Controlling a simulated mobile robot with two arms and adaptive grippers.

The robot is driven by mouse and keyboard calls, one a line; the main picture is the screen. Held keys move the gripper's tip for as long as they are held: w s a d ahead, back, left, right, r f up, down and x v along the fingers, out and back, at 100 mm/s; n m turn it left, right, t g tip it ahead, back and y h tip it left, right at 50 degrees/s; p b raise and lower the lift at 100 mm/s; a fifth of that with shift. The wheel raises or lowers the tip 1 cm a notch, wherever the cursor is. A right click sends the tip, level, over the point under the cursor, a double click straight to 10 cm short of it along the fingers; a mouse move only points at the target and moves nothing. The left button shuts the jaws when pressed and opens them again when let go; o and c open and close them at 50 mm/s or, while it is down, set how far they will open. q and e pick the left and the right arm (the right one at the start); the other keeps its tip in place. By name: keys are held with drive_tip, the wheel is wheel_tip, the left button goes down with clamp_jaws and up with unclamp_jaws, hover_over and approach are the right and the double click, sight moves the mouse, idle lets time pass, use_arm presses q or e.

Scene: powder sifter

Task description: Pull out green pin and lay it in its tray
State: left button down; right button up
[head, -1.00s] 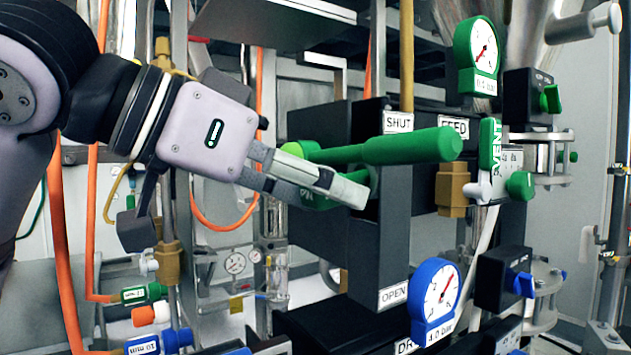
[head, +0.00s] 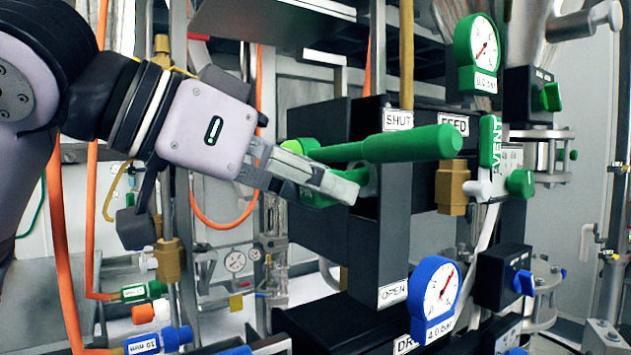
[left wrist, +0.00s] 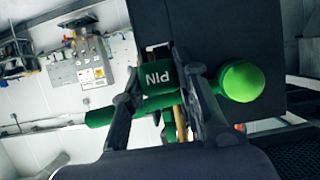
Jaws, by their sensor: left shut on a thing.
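The green pin (head: 318,198), with part of its white lettering showing, sits at the dark valve block below the long green handle. In the left wrist view its green body (left wrist: 158,76) reads "PIN" and lies between my fingers. My left gripper (head: 338,182) is shut on the pin; its fingers hide part of it. The fingers also show in the left wrist view (left wrist: 168,88). How far the pin sits in its hole is hidden. I cannot make out its tray. My right gripper is not in view.
The thick green handle (head: 410,146) reaches out just above my fingers. The dark upright plate (head: 379,240) with SHUT and OPEN labels stands close to the right. A green gauge (head: 478,50), a blue gauge (head: 436,298) and orange hoses (head: 62,240) are around.

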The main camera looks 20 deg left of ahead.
use_arm(q)
drive_tip(key=shift+s+a, duration=0.65)
drive_tip(key=shift+s, duration=0.15)
drive_tip(key=shift+s+a, duration=0.45)
drive_tip(key=shift+s, duration=0.15)
idle(0.4)
drive_tip(key=shift+s+a, duration=0.1)
drive_tip(key=shift+s+a, duration=0.2)
drive_tip(key=shift+s, duration=0.05)
drive_tip(key=shift+s+a, duration=0.75)
drive_tip(key=shift+s, duration=0.25)
drive_tip(key=shift+s+a, duration=0.65)
drive_tip(key=shift+s, duration=0.2)
idle(0.4)
drive_tip(key=shift+s+a, duration=0.95)
drive_tip(key=shift+s, duration=0.25)
drive_tip(key=shift+s+a, duration=0.9)
drive_tip(key=shift+s, duration=0.25)
